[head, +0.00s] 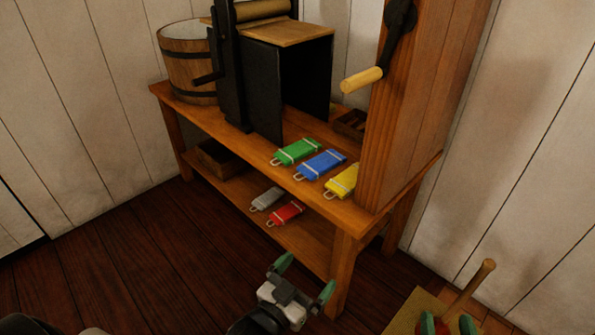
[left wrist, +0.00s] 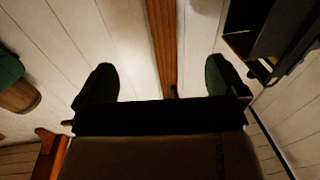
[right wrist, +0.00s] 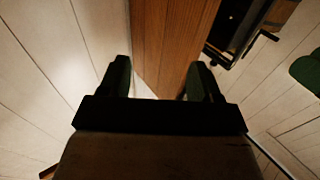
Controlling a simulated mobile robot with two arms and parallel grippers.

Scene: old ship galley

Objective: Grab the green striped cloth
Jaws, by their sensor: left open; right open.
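The green striped cloth (head: 297,151), a folded green piece with pale stripes and a loop at its left end, lies flat on the table top (head: 300,118). It is left of a blue striped cloth (head: 321,164). My left gripper (head: 303,277) is open and empty, in front of the table and nearer the camera than the cloth. Its fingers also show in the left wrist view (left wrist: 162,84). My right gripper (head: 447,323) is open at the bottom right, far from the cloth. Its fingers show in the right wrist view (right wrist: 162,80). Neither wrist view shows the cloth.
A yellow striped cloth (head: 342,181) lies beside the blue one, near a wooden post (head: 405,120). Grey (head: 267,199) and red (head: 285,214) cloths lie on the lower shelf. A black mangle (head: 262,85) and wooden bucket (head: 188,65) stand behind. Floor at left is clear.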

